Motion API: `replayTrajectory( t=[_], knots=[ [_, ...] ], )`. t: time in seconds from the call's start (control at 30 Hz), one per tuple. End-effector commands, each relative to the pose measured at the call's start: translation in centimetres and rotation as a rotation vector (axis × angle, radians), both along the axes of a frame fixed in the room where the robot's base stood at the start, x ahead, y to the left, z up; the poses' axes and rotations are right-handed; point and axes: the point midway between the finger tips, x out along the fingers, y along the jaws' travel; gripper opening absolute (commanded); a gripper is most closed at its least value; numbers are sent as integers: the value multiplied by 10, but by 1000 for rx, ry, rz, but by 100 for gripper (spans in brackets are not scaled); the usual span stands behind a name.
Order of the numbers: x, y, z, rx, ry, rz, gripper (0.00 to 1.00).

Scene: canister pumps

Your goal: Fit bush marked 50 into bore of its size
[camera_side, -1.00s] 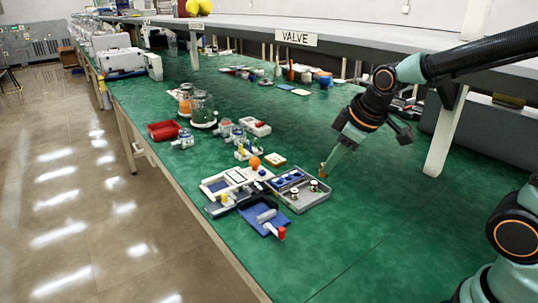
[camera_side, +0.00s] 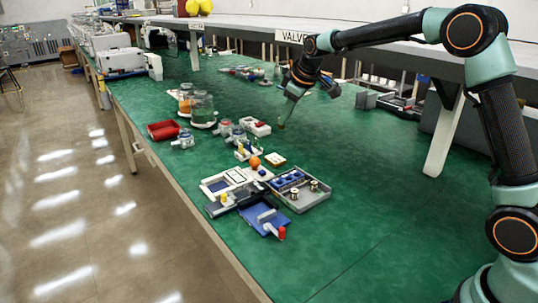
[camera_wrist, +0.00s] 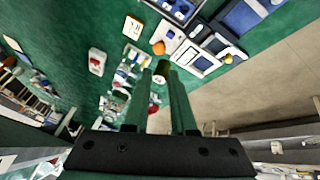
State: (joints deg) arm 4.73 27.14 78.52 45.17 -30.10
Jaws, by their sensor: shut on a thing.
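My gripper (camera_side: 282,123) is above the green bench, behind and clear of the trays. In the wrist view its two green fingers (camera_wrist: 161,76) are shut on a small pale-topped, brass-coloured bush (camera_wrist: 162,69). No mark on the bush is readable. In the side view the held bush is too small to make out clearly. Two more small bushes, one at the left (camera_side: 293,194) and one at the right (camera_side: 314,185), stand in the grey tray (camera_side: 318,199). Small pump bodies (camera_side: 238,136) stand left of my gripper. I cannot make out which bore matches.
A white tray (camera_side: 212,184) and a blue tray (camera_side: 257,228) lie beside the grey one. The bench to the right of the trays is clear.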

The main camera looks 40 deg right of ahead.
Motion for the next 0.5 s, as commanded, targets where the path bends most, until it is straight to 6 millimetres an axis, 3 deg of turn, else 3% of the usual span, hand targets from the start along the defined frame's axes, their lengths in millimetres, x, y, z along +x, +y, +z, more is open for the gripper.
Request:
replayTrajectory(
  t=[0.17,0.5],
  knots=[
    [5,-2,-18,-1,4,-1,0],
    [4,-2,-99,-1,4,-1,0]
  ],
)
